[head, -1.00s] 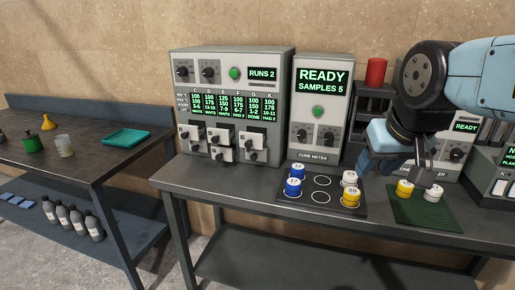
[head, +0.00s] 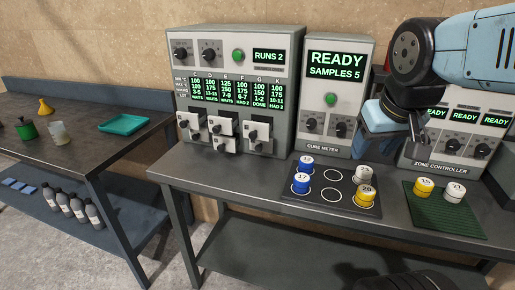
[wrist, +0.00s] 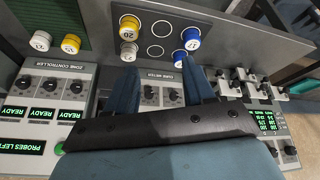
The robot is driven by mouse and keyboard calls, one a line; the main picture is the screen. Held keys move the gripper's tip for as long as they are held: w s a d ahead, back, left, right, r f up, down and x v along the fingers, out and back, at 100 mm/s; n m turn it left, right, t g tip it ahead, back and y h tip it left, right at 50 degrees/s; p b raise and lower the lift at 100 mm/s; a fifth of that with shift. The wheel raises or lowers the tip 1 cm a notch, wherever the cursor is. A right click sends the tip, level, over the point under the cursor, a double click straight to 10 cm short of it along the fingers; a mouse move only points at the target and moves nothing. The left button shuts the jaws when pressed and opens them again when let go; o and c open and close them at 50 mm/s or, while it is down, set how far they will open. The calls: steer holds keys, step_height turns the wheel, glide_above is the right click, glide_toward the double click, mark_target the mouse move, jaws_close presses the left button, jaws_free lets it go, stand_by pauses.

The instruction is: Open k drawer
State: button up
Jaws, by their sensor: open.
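The grey cabinet (head: 286,72) headed "RUNS 2" stands at the back of the bench in the head view. Its green display has columns C, D, E, F, G and K, with K rightmost, reading "100, 175, 10-11, HAD 2". Below are several white drawer fronts with black knobs, in staggered rows; the rightmost front (head: 258,133) is on the K side. Letters on the fronts are too small to read. The wrist view shows the knobs upside down at right (wrist: 238,85). My gripper (head: 420,128) is open and empty, right of the cabinet; its fingers (wrist: 161,92) are spread.
The cure meter (head: 337,90) stands between the cabinet and my gripper. The zone controller (head: 455,150) is behind my gripper. A dark tray (head: 333,193) with blue, white and yellow pots and a green mat (head: 440,222) lie in front. Bench front left of the tray is clear.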

steer(key=w+d+f+n+g+h, duration=0.1)
steer(key=w+f+n+g+h, duration=0.2)
steer(key=f+n, duration=0.15)
steer(key=n+t+h, duration=0.3)
steer(key=n+t, duration=1.2)
steer(key=n, duration=1.2)
glide_toward(258, 149)
steer(key=x, duration=0.9)
jaws_close()
